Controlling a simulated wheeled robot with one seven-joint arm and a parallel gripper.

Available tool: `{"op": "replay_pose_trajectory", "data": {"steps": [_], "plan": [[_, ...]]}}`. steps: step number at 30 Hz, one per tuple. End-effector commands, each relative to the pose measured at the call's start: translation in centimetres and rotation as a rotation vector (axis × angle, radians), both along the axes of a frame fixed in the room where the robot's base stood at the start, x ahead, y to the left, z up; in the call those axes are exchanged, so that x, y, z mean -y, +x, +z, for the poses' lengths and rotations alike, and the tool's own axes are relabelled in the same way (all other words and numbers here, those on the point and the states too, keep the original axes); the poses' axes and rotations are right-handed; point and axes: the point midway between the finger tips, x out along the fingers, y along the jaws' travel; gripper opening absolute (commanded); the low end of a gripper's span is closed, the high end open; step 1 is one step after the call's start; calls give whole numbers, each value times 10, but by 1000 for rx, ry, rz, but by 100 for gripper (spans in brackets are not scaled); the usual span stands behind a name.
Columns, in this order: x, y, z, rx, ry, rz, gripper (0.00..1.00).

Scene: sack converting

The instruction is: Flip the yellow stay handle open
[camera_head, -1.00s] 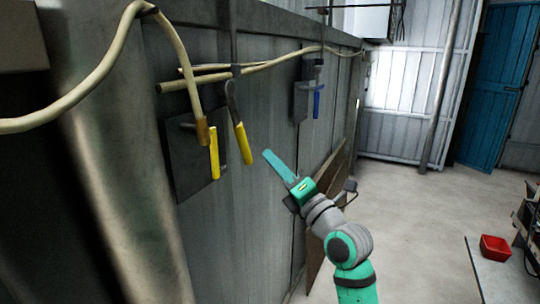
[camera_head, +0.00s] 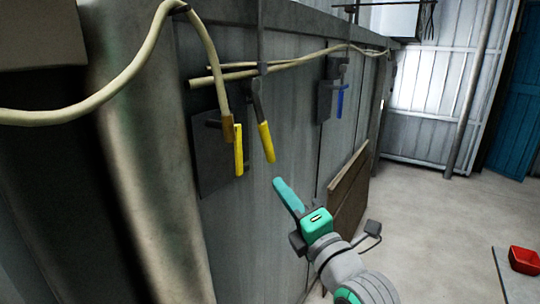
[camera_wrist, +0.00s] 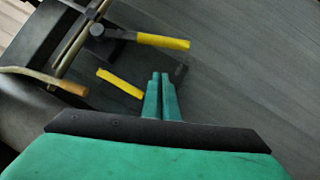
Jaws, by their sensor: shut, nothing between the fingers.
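Two yellow handles hang side by side on the grey wall in the head view. The right one (camera_head: 266,142) sits on a dark lever below a vertical rod and hangs slightly tilted. The left one (camera_head: 239,150) hangs in front of a dark plate (camera_head: 211,160). I cannot tell which is the stay handle. In the wrist view, the lever-mounted yellow grip (camera_wrist: 163,41) is ahead of the fingers and the other yellow grip (camera_wrist: 119,84) is to their left. My gripper (camera_head: 279,183) is shut and empty, just below and right of the right handle, apart from both.
A cream hose (camera_head: 150,40) loops across the upper wall. A blue handle (camera_head: 340,102) hangs on a plate farther along. A brown panel (camera_head: 348,190) leans low beside my arm. Open floor lies right, with a red bin (camera_head: 525,260).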

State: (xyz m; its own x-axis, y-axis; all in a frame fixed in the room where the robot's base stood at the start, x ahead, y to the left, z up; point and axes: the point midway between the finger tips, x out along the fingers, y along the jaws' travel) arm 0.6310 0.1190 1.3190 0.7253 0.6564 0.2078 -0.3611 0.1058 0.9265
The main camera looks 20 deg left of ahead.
Motion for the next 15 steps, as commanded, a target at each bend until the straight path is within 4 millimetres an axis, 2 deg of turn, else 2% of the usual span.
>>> {"op": "replay_pose_trajectory", "data": {"steps": [10,15], "plan": [[1,-3,-2,-15,6,-7,0],[-3,1,-1,-14,5,-5,0]]}}
